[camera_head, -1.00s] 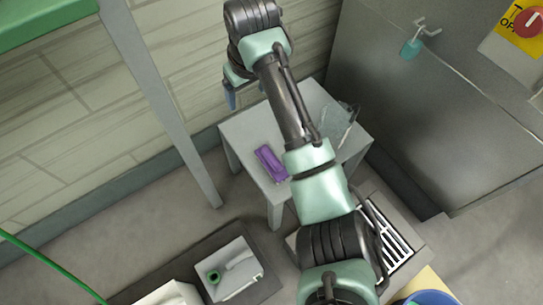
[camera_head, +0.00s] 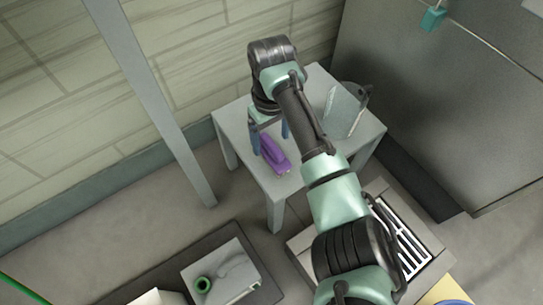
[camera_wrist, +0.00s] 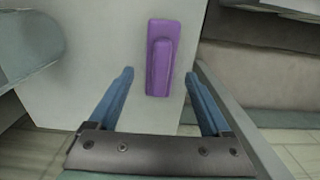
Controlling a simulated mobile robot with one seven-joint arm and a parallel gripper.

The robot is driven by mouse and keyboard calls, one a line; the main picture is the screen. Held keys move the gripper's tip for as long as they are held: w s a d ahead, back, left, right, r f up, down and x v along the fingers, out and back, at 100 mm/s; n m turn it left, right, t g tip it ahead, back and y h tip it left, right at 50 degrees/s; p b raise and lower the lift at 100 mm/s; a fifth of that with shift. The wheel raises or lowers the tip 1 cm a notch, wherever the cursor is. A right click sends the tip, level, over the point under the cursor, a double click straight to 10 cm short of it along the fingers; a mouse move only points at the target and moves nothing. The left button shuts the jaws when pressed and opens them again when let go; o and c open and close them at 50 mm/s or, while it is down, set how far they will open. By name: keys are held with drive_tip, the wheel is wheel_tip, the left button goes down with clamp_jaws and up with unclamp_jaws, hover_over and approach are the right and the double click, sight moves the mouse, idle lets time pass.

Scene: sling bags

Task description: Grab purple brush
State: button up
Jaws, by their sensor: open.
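The purple brush (camera_head: 274,155) lies on a small grey table (camera_head: 234,117) in the head view, near the table's front left edge. In the wrist view the brush (camera_wrist: 162,58) lies lengthwise, ahead of and between the fingers. My gripper (camera_head: 270,140) is over the table at the far end of the brush, with one blue finger on each side. In the wrist view my gripper (camera_wrist: 158,82) is open, with nothing between the fingertips but the near end of the brush. I cannot tell the fingers' exact height above the table.
A pale translucent panel-like object (camera_head: 342,110) stands on the table to the right of my gripper. A grey post (camera_head: 155,100) rises left of the table. A tiled wall (camera_head: 215,50) is behind, and a grey cabinet (camera_head: 440,110) is at right. A floor grate (camera_head: 405,240) lies in front.

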sight(272, 145)
drive_tip(key=shift+s+f+b, duration=0.1)
drive_tip(key=shift+f+b, duration=2.35)
drive_tip(key=shift+f, duration=0.2)
drive_tip(key=shift+r, duration=0.1)
